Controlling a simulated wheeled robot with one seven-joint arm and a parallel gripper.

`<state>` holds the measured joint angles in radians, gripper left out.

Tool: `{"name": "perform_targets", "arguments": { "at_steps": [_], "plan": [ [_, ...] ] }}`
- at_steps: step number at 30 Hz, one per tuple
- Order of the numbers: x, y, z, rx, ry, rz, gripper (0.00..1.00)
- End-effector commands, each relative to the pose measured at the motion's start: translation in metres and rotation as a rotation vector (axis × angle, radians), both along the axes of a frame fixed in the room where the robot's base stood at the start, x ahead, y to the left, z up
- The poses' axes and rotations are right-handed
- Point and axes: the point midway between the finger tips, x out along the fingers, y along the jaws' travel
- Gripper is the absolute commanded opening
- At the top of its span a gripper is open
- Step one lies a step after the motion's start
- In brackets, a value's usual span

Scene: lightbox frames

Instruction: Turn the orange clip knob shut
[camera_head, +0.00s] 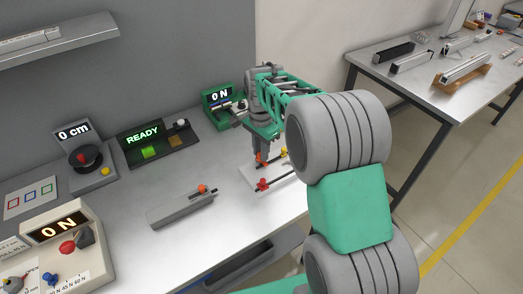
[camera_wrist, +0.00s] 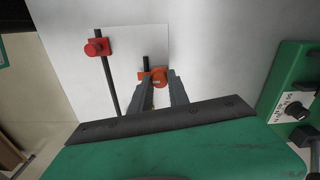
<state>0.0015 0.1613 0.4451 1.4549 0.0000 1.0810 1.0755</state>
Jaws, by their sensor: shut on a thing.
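The orange clip knob (camera_wrist: 159,74) sits on a dark rod above a white sheet. In the wrist view it lies between the fingertips of my gripper (camera_wrist: 161,82), which is shut on it. In the head view my gripper (camera_head: 262,151) points down over the white plate (camera_head: 274,177), and the orange clip (camera_head: 260,159) shows at its fingertips. The knob's turn angle cannot be told, as the fingers partly cover it.
A red clip (camera_wrist: 97,46) is on a second rod at the left in the wrist view. A yellow knob (camera_head: 283,152) is close to my gripper. A grey block (camera_head: 180,209) with another orange knob stands left. A green device (camera_head: 218,105) reading 0 N stands behind.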

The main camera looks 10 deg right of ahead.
Motion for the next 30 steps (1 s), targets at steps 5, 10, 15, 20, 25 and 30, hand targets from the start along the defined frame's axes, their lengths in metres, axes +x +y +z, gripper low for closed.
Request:
{"name": "perform_targets", "arguments": {
  "at_steps": [5, 10, 15, 20, 25, 30],
  "plan": [
    [0.001, 0.0, 0.001, 0.0, -0.004, 0.001, 0.34],
    [0.001, 0.0, 0.001, 0.0, -0.002, 0.001, 0.43],
    [0.0, 0.0, 0.001, 0.0, -0.001, 0.001, 0.43],
    [0.001, 0.0, 0.015, 0.0, -0.004, 0.001, 0.43],
    [0.002, 0.0, 0.05, 0.0, -0.007, 0.001, 0.43],
    [0.002, 0.0, 0.075, 0.0, -0.004, 0.001, 0.43]
  ]
}}
